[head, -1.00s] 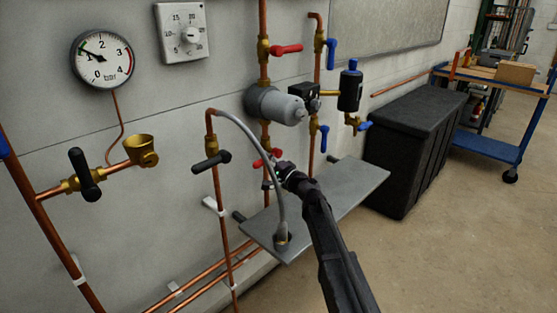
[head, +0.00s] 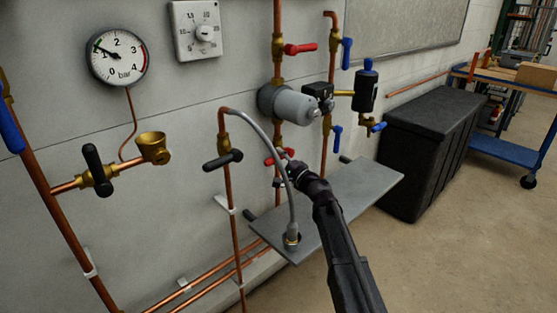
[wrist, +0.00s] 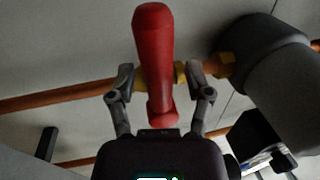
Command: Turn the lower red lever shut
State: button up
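The lower red lever (head: 272,158) is on a vertical copper pipe below the grey pump, partly hidden by my gripper and a grey hose in the head view. In the wrist view the red lever (wrist: 154,55) runs up the middle of the picture, between my two fingers. My gripper (wrist: 159,80) is open, one finger on each side of the lever, with a visible gap on both sides. In the head view my gripper (head: 289,167) is at the lever, its fingers too small to make out.
The upper red lever (head: 300,48) points right. The grey pump (head: 290,104) is just above my gripper. A grey hose (head: 275,155) arches close beside it. A grey shelf (head: 350,195) lies below. A blue lever (head: 337,138) hangs to the right.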

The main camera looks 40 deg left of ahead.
jog(key=shift+w+a, duration=0.1)
dwell(0.4)
jog(key=shift+w+d+f, duration=0.1)
jog(key=shift+d, duration=0.2)
jog(key=w+d+f+n+h, duration=0.15)
jog(key=d+f+h, duration=0.3)
jog(key=d, duration=0.95)
jog(key=w+d+f+n+h, duration=0.1)
jog(key=w+d+f+h, duration=0.35)
jog(key=d, duration=1.05)
jog(key=s+d+f+n+h, duration=0.15)
jog(key=d+f, duration=0.55)
jog(key=d, duration=0.7)
jog(key=s+d+f+m+g+h, duration=0.1)
jog(key=s+d+f+m+h, duration=0.3)
jog(key=d, duration=1.3)
jog(key=s+d+f+n+h, duration=0.15)
jog(key=s+d+h, duration=0.45)
jog(key=d, duration=1.2)
notch_tip(320, 180, up, 30)
jog(key=p, duration=3)
jog(key=shift+a+p, duration=0.25)
jog(key=shift+p, duration=0.1)
